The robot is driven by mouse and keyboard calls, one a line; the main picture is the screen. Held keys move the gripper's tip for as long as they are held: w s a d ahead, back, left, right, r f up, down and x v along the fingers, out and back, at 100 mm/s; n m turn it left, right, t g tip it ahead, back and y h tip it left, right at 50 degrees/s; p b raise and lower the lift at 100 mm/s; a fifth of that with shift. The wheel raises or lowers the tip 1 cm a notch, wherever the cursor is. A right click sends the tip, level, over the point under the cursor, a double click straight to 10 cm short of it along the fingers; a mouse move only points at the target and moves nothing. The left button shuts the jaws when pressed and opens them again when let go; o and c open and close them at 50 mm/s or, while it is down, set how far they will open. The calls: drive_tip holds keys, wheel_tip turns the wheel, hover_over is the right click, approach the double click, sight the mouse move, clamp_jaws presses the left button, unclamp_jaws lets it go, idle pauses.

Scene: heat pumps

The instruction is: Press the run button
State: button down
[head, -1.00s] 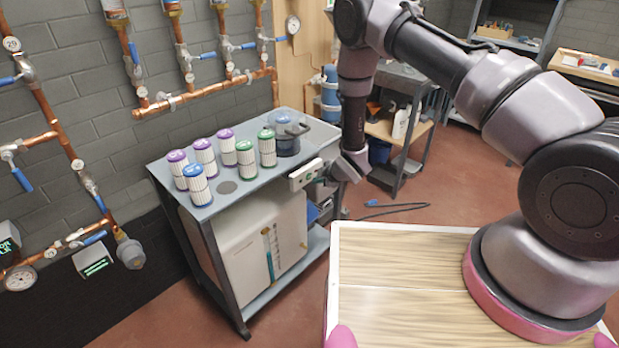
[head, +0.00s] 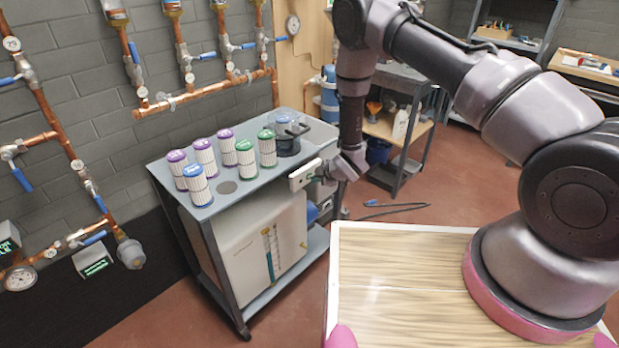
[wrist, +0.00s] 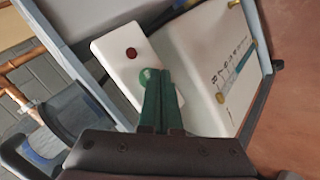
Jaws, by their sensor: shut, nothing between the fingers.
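A white control box (wrist: 130,65) with a dark red button (wrist: 131,53) and a green button (wrist: 149,75) shows in the wrist view. No label can be read on the buttons. In the head view the box (head: 303,174) sits at the near right edge of the cart top. My gripper (wrist: 158,76) is shut and empty, with its dark green fingertips right at the green button and partly covering it. I cannot tell whether they touch it. In the head view my gripper (head: 325,174) is just right of the box.
Copper pipes with blue valves line the wall at left. A wooden-topped surface (head: 395,290) lies in front.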

drive_tip(key=shift+w+a, duration=0.2)
drive_tip(key=shift+a, duration=0.15)
idle(0.6)
drive_tip(key=shift+d, duration=0.1)
drive_tip(key=shift+s+d, duration=0.5)
drive_tip(key=shift+d, duration=0.05)
drive_tip(key=shift+d, duration=0.1)
drive_tip(key=shift+s+d, duration=0.75)
drive_tip(key=shift+d, duration=0.2)
drive_tip(key=shift+s+d, duration=0.75)
drive_tip(key=shift+d, duration=0.2)
